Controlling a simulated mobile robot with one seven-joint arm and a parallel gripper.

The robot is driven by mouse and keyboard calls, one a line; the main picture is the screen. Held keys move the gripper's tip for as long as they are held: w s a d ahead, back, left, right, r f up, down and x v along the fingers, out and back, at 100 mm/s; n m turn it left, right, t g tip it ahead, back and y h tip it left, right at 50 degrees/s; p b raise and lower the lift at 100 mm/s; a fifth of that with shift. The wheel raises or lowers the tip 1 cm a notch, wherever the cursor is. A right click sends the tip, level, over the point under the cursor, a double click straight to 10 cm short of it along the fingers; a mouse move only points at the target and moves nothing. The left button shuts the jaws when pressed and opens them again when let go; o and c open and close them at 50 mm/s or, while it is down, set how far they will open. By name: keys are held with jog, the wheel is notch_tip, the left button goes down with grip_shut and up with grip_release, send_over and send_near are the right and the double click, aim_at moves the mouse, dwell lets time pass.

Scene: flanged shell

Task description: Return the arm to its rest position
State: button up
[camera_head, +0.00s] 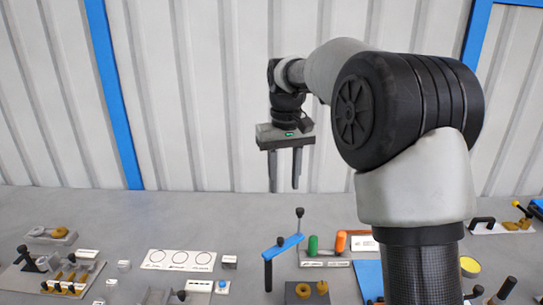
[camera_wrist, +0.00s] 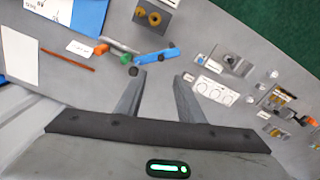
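My gripper (camera_head: 284,188) hangs above the back part of the grey table, with its fingers pointing down. In the wrist view its two fingers (camera_wrist: 158,76) stand apart with nothing between them, so it is open and empty. My arm is raised and bent, and it comes in from the right of the head view. The gripper is well clear of the table top and in front of the white corrugated wall (camera_head: 235,100).
A blue lever (camera_head: 283,246) with dark knobs stands below the gripper, beside green (camera_head: 313,246) and orange (camera_head: 341,242) handles. A white card with circles (camera_head: 180,260) lies to the left. Small fixtures crowd the left and right; the back strip of table is bare.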

jog(key=s+d+r+m+t, duration=0.1)
jog(key=s+d+r+t, duration=0.15)
jog(key=s, duration=0.85)
jog(key=s+d+r+m+t, duration=0.1)
jog(key=s+d+r, duration=0.25)
jog(key=s, duration=0.65)
jog(key=s+d+f+t, duration=0.1)
jog(key=s+f, duration=0.3)
jog(key=s, duration=0.4)
jog(key=shift+s+d+f+m+t, duration=0.2)
jog(key=shift+d+f+m+t, duration=0.15)
jog(key=shift+d+f, duration=0.1)
